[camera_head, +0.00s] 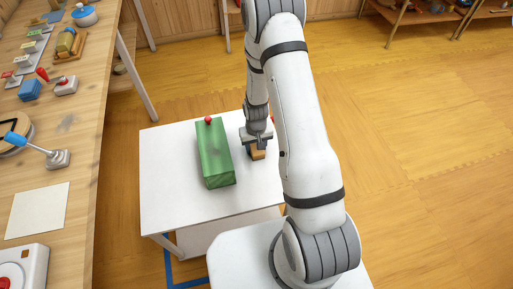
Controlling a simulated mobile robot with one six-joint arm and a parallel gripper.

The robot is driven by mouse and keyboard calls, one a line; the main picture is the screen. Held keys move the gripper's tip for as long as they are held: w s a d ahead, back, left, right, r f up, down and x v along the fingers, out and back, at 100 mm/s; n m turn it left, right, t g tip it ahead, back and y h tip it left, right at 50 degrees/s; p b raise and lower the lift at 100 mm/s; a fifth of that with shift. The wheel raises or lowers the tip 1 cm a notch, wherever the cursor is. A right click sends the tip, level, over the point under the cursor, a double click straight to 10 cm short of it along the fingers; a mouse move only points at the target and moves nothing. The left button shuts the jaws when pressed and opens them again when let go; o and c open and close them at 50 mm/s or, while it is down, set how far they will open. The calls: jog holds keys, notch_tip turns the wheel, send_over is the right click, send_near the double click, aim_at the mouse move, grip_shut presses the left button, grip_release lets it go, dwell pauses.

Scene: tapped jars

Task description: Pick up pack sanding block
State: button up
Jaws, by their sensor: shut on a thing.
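A small orange-brown block (258,154), which looks like the sanding block, is at the white table's right part. My gripper (257,145) points down over it and is shut on it. The gripper and my arm hide part of the block. I cannot tell whether the block touches the table or is slightly above it.
A long green box (215,156) lies left of the gripper on the white table (165,175), with a small red ball (208,120) at its far end. A wooden workbench (85,150) with several items runs along the left. The table's left part is clear.

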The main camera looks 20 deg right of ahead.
jog(key=shift+c, duration=0.5)
notch_tip(320, 180, up, 10)
dwell(0.3)
